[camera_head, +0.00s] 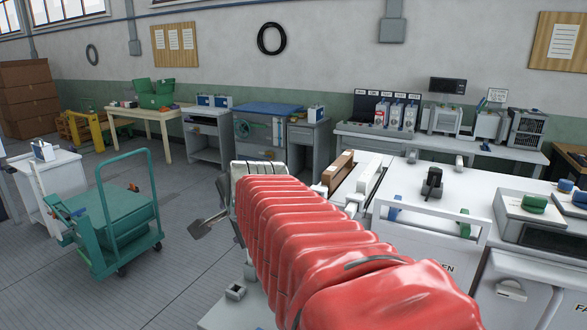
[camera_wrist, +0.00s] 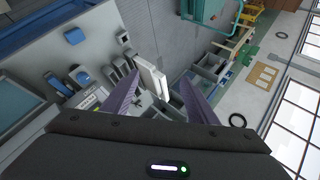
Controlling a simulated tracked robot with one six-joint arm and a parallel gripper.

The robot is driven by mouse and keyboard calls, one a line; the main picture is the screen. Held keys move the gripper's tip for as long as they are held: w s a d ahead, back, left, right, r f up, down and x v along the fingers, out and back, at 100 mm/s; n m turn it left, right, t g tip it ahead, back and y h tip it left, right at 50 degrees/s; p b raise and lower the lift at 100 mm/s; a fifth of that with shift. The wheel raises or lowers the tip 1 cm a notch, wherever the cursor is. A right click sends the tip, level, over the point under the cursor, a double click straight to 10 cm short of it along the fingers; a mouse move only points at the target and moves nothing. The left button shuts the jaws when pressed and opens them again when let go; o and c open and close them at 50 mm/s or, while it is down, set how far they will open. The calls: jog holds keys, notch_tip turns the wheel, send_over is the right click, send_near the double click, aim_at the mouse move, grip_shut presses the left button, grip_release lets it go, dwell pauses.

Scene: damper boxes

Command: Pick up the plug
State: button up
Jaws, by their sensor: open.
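A small black upright piece with a wider base, which looks like the plug (camera_head: 433,184), stands on the white worktop (camera_head: 471,189) right of my arm in the head view. I cannot pick it out surely in the wrist view. My gripper (camera_wrist: 159,80) shows in the wrist view as two purple fingers spread apart. A white block (camera_wrist: 152,78) appears between and beyond them; I cannot tell how far off it is, and no hold on it shows. In the head view my red-sleeved arm hides most of the gripper and part of the worktop.
A brown block (camera_head: 339,166) and a white block (camera_head: 370,177) stand just left of the black piece, close past my arm. A green cart (camera_head: 112,212) stands on the open floor at left.

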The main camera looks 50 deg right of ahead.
jog(key=d+r+m+h, duration=0.25)
jog(key=d+m, duration=0.45)
jog(key=d, duration=0.4)
jog(key=m+g+h, duration=0.6)
jog(key=m+h, duration=0.1)
jog(key=m, duration=1.6)
send_near(436, 180)
jog(key=r+v, duration=0.1)
jog(key=v, duration=0.3)
jog(key=shift+s+d+f+y, duration=0.15)
jog(key=shift+d+f+y, duration=0.1)
jog(key=shift+d, duration=0.1)
jog(key=x, duration=0.8)
jog(key=shift+d+f, duration=0.1)
